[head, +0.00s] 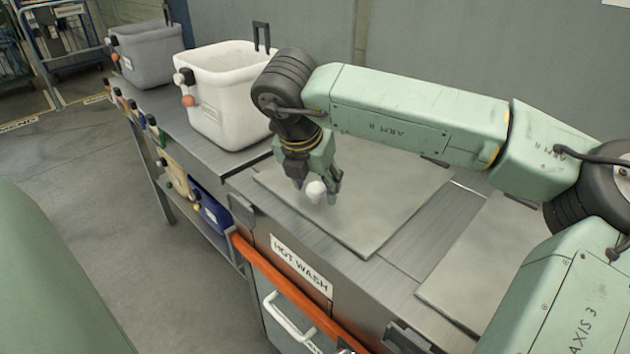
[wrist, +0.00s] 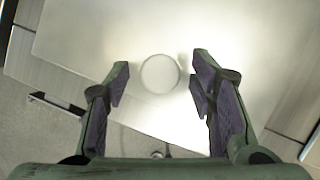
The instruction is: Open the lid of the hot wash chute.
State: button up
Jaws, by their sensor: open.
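The hot wash chute's lid (head: 375,215) is a flat grey metal plate lying shut on the counter, above the front label reading HOT WASH (head: 301,265). A round white knob (head: 316,191) stands on the lid near its front edge. My gripper (head: 322,198) is open, pointing down at the knob, with its fingers on either side. In the wrist view the pale knob (wrist: 160,74) shows between and slightly beyond the two open fingertips of my gripper (wrist: 160,80). I cannot tell whether the fingers touch the knob.
A white bin (head: 225,110) and a grey bin (head: 148,55) stand on the counter to the left. An orange rail (head: 290,285) runs along the counter front. A second flat lid (head: 480,255) lies at the right. The floor at left is mostly clear.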

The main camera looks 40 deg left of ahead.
jog(key=shift+c, duration=0.4)
grip_shut()
dwell(0.4)
